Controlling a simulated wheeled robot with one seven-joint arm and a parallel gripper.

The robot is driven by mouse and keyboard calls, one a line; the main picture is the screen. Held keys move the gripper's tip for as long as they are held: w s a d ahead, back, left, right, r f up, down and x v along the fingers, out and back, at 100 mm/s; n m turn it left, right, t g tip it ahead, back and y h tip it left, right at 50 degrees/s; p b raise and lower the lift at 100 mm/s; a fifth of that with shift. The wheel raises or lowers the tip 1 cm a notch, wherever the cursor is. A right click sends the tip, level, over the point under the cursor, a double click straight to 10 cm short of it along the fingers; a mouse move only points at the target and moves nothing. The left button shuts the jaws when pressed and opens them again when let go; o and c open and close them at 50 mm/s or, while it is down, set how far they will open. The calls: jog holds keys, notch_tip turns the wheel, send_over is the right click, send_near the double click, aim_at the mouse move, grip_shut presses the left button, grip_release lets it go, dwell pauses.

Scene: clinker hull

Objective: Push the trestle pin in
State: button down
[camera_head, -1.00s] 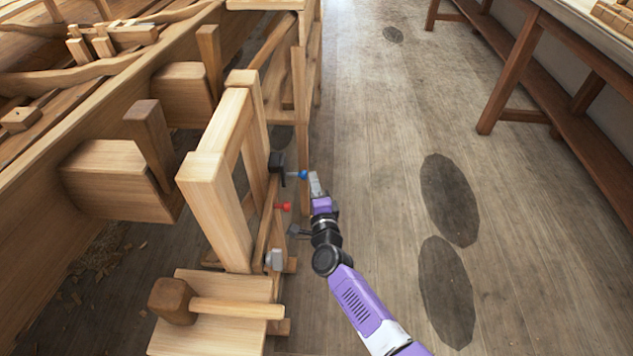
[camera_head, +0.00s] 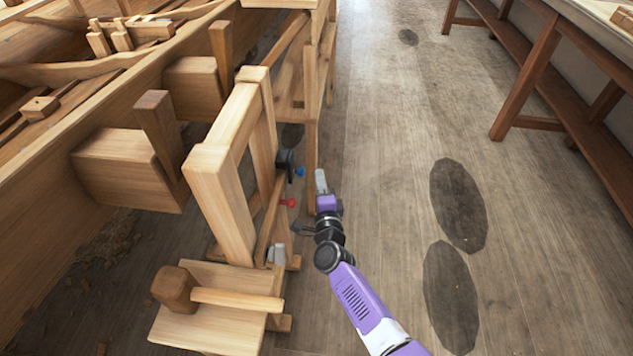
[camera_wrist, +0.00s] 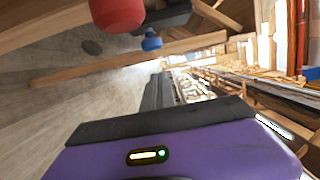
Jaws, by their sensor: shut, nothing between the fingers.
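The wooden trestle (camera_head: 222,205) stands beside the hull. A blue-headed pin (camera_head: 299,171) sits close to a black fitting (camera_head: 285,160) on the trestle's right side. A red-headed pin (camera_head: 290,203) sticks out lower and nearer. I cannot tell from the pictures which of them the task calls the trestle pin. My gripper (camera_head: 320,176) is shut and empty, just right of the blue head, with a small gap seen between them. In the wrist view the blue head (camera_wrist: 151,42) is beyond the dark fingers (camera_wrist: 158,92), and the red head (camera_wrist: 116,12) looms at the top.
A grey fitting (camera_head: 279,254) is low on the trestle. A wooden mallet (camera_head: 176,288) lies on a board in front. Further wooden staging (camera_head: 312,120) stands behind. The floor to the right is open up to a long bench (camera_head: 535,75).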

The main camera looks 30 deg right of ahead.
jog(key=d+p+v, duration=0.1)
jog(key=p+v, duration=0.2)
jog(key=v, duration=0.7)
jog(key=shift+s, duration=0.35)
jog(key=shift+f, duration=0.1)
jog(key=s+a+r+n+t+y+p, duration=0.1)
jog(key=s+a+r+n+t+y, duration=0.25)
jog(key=r+n, duration=0.45)
jog(key=s+a+r+n+g+y+p, duration=0.1)
jog(key=s+r+n+p, duration=0.2)
jog(key=s, duration=0.9)
jog(key=s+a+r+n+g+y+p, duration=0.1)
jog(key=s+r+n+g+p, duration=0.1)
jog(key=s+r+n, duration=0.4)
jog(key=s+a+r+n+g+y+p, duration=0.1)
jog(key=s+r+n+p, duration=0.4)
jog(key=s+r, duration=0.6)
jog(key=s+g, duration=0.1)
jog(key=s, duration=0.6)
jog(key=shift+a, duration=0.35)
